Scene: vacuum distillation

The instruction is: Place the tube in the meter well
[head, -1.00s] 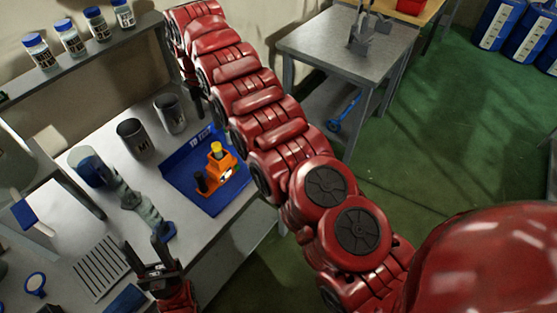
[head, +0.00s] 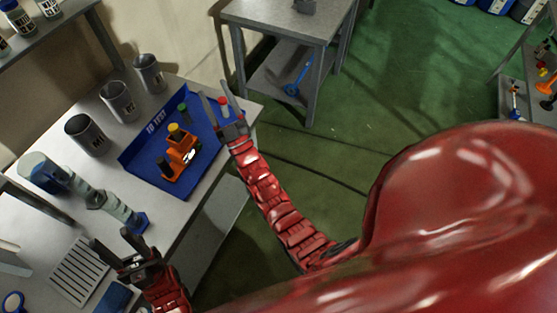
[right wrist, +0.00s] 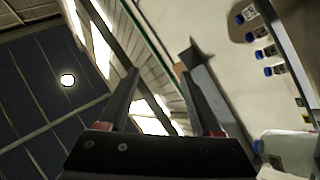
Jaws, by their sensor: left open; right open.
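A green-capped tube (head: 184,110) and a red-topped item (head: 224,101) show at the tray's far end. My right gripper (head: 212,88) is open, fingers up, by the tray's far right edge; the red top appears between its fingers. In the right wrist view, the open jaws (right wrist: 160,73) hold nothing. My left gripper (head: 109,236) is open and empty at the table's near edge. The meter well is not clear.
Several grey cups (head: 118,101) stand left of the tray. A blue-and-glass apparatus (head: 88,192) lies near my left gripper, by a slotted rack (head: 78,272). Shelf bottles (right wrist: 262,52) show in the right wrist view. A grey side table (head: 285,25) stands beyond.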

